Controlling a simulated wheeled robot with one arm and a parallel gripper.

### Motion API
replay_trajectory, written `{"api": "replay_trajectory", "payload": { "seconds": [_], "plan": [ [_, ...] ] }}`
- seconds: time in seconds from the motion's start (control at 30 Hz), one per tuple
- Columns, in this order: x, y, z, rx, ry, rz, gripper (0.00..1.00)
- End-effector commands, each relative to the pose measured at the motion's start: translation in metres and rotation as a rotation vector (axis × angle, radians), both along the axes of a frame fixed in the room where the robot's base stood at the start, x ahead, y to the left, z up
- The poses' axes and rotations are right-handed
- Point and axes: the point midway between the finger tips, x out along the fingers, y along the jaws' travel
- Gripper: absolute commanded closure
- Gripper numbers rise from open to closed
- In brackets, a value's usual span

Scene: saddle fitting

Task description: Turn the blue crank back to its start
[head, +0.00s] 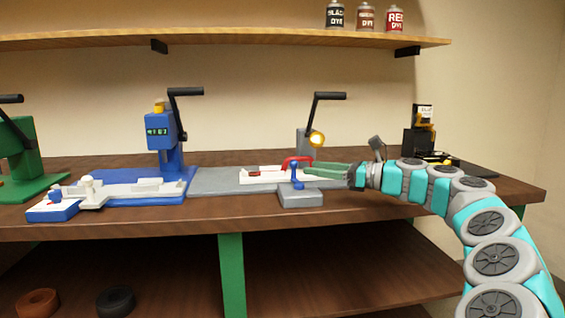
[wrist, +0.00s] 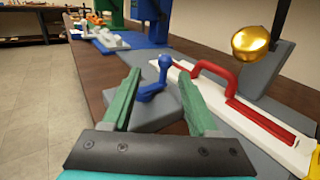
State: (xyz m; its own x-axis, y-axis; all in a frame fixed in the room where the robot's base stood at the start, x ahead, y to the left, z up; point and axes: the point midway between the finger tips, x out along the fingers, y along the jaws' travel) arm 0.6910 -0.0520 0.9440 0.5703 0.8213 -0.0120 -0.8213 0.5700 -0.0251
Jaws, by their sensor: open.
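The small blue crank (head: 297,176) stands on a grey block (head: 301,196) at the front of the grey station. In the wrist view the crank (wrist: 160,80) shows an upright knob and a low arm. My gripper (head: 308,170) is open and reaches in from the right, with its green fingertips close to the crank. In the wrist view my gripper (wrist: 158,74) has one finger on each side of the crank in the picture. I cannot tell whether either finger touches it. Nothing is held.
A white fixture with a red handle (head: 297,160) lies just behind the crank. A gold-tipped press with a black lever (head: 327,96) rises behind it. The blue press (head: 162,130) stands left, the green press (head: 22,150) further left. The table's front edge is close.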

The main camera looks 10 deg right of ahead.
Motion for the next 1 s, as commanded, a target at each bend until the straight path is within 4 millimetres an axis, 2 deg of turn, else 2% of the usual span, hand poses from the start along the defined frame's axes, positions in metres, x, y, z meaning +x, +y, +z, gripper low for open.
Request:
{"api": "replay_trajectory", "payload": {
  "seconds": [0.03, 0.13, 0.6, 1.0],
  "plan": [
    [0.004, -0.006, 0.001, 0.016, 0.008, -0.013, 0.41],
    [0.008, -0.006, 0.001, 0.027, 0.016, -0.020, 0.41],
    [0.045, 0.047, 0.000, 0.025, 0.015, -0.017, 0.41],
    [0.050, 0.054, 0.000, 0.025, 0.014, -0.018, 0.41]
  ]
}}
